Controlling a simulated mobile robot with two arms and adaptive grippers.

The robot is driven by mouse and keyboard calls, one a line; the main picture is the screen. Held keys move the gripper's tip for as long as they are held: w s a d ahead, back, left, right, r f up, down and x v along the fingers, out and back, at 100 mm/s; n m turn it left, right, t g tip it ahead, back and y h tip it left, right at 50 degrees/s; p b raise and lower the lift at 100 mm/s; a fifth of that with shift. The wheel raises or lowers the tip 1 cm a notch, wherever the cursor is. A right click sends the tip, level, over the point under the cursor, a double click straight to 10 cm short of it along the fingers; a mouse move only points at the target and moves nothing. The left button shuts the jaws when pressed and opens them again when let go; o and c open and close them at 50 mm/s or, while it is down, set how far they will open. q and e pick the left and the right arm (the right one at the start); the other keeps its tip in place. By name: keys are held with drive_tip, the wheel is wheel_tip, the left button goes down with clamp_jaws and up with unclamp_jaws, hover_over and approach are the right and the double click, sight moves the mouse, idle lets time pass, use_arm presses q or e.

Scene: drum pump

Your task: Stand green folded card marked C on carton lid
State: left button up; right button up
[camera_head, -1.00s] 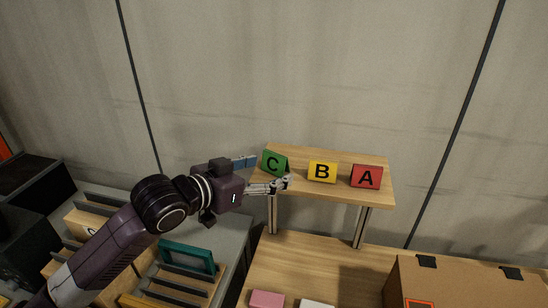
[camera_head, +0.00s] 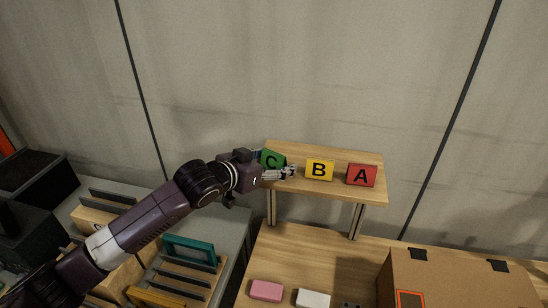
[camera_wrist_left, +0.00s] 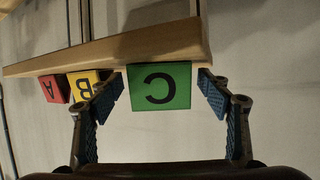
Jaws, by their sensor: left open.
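The green folded card marked C (camera_head: 271,158) stands at the left end of the raised wooden shelf. My left gripper (camera_head: 276,172) is at that card, partly covering its lower part in the head view. In the left wrist view the green card (camera_wrist_left: 159,87) sits between the two open blue-padded fingers (camera_wrist_left: 160,97), with a gap on each side. The carton (camera_head: 462,280), a brown box with black patches on its lid, is at the lower right, partly cut off. My right gripper is not in view.
The yellow card B (camera_head: 319,170) and red card A (camera_head: 361,175) stand to the right on the same shelf (camera_head: 335,156). Pink (camera_head: 266,290) and white (camera_head: 313,298) blocks lie on the bench below. Slotted wooden racks (camera_head: 180,281) stand at the lower left.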

use_arm(q)
drive_tip(key=shift+w+d+f, duration=0.1)
drive_tip(key=shift+w, duration=0.1)
drive_tip(key=shift+c, duration=0.6)
drive_tip(key=c, duration=1)
